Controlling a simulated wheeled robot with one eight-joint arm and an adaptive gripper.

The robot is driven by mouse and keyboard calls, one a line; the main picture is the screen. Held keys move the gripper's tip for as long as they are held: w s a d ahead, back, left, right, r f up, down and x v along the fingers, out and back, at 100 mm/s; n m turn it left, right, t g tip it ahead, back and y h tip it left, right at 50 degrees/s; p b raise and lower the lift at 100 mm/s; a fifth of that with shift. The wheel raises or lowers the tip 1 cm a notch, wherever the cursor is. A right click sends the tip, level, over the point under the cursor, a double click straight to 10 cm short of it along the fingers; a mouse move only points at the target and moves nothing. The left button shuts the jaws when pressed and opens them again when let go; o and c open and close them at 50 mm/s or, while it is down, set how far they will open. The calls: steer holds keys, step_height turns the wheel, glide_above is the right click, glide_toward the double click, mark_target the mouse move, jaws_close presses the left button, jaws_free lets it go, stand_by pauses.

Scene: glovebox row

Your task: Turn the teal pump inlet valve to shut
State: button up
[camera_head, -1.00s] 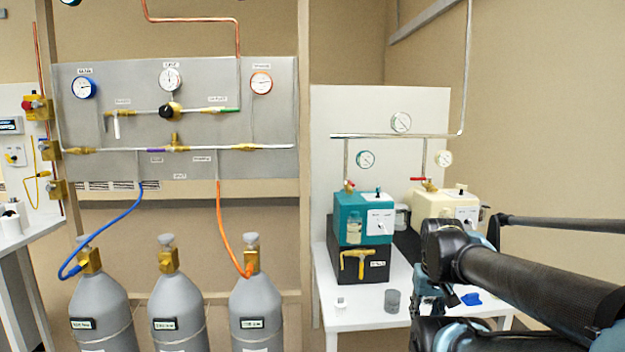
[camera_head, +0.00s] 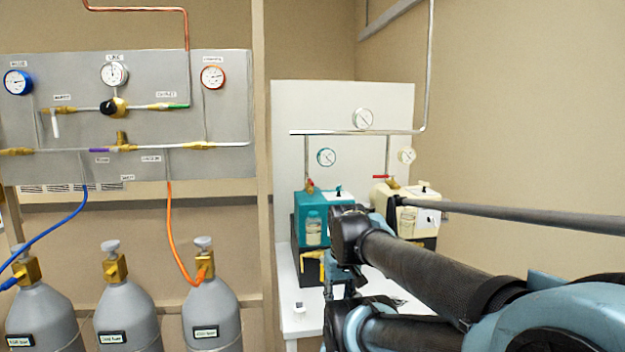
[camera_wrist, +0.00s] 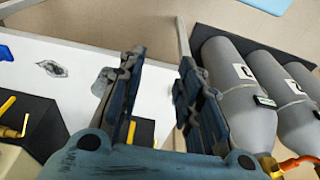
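The teal pump (camera_head: 313,212) stands on a black box on the white bench (camera_head: 300,312) in the head view, partly behind my arm. Its inlet valve (camera_head: 310,186) is a small brass fitting with a red handle on top of the pump, below a thin vertical pipe. The handle is too small to read its angle surely. In the wrist view my gripper (camera_wrist: 160,62) points down past the bench, its two fingers apart with nothing between them. It is away from the inlet valve, which I cannot make out in the wrist view.
A cream pump (camera_head: 428,193) with its own red-handled valve (camera_head: 389,180) stands to the right. Grey gas cylinders (camera_head: 211,312) with an orange hose (camera_head: 170,220) stand left of the bench. A manifold pipe (camera_head: 350,132) runs above the pumps.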

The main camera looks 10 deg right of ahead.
steer(key=w+r, duration=1)
steer(key=r, duration=0.4)
step_height(320, 180, up, 26)
steer(key=g+y, duration=0.2)
glide_above(310, 181)
steer(key=d, duration=0.4)
steer(key=a+f, duration=0.1)
steer(key=f, duration=0.4)
steer(key=a+f, duration=0.1)
steer(key=f, duration=0.5)
steer(key=a+f, duration=0.1)
steer(key=f, duration=0.4)
steer(key=shift+w+f, duration=0.15)
steer(key=shift+f, duration=0.2)
steer(key=shift+c, duration=0.6)
jaws_close()
steer(key=shift+d, duration=0.15)
